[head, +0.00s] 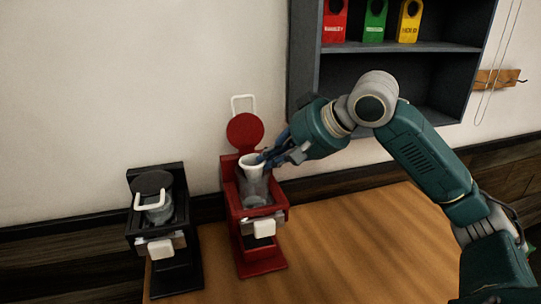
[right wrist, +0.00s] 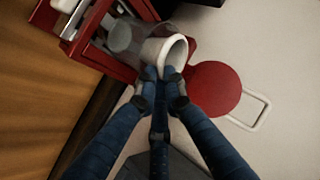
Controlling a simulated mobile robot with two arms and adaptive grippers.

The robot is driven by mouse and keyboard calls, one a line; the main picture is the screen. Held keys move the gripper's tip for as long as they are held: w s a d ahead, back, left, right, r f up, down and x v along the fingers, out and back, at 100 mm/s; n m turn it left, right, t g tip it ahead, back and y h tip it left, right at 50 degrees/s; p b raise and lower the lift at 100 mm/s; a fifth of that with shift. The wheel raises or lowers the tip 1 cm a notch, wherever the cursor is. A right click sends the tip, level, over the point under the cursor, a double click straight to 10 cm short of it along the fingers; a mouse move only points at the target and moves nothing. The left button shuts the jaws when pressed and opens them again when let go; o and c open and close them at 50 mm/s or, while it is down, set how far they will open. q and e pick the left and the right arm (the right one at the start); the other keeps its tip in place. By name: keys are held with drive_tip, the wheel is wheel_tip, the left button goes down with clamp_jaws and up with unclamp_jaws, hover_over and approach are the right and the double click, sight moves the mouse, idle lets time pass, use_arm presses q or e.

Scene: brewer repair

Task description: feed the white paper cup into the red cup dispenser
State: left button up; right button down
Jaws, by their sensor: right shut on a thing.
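The red cup dispenser (head: 263,236) stands on the wooden table with its round red lid (head: 245,130) raised. It also shows in the right wrist view (right wrist: 84,38), with the open lid (right wrist: 213,88). The white paper cup (head: 250,160) is upright or nearly so at the top of the dispenser's clear tube (head: 257,189). In the right wrist view the cup (right wrist: 175,52) shows its white rim. My right gripper (head: 266,158) is shut on the cup's rim side; its fingertips (right wrist: 160,77) touch the rim. My left gripper is not in view.
A black dispenser (head: 170,245) with a dark lid stands left of the red one. A dark wall shelf (head: 440,47) holds red, green and yellow tagged items (head: 375,20) at the upper right. The table (head: 350,240) right of the red dispenser is clear.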

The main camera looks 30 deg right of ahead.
drive_tip(key=shift+f, duration=0.2)
drive_tip(key=c, duration=1.8)
unclamp_jaws()
drive_tip(key=v, duration=1.2)
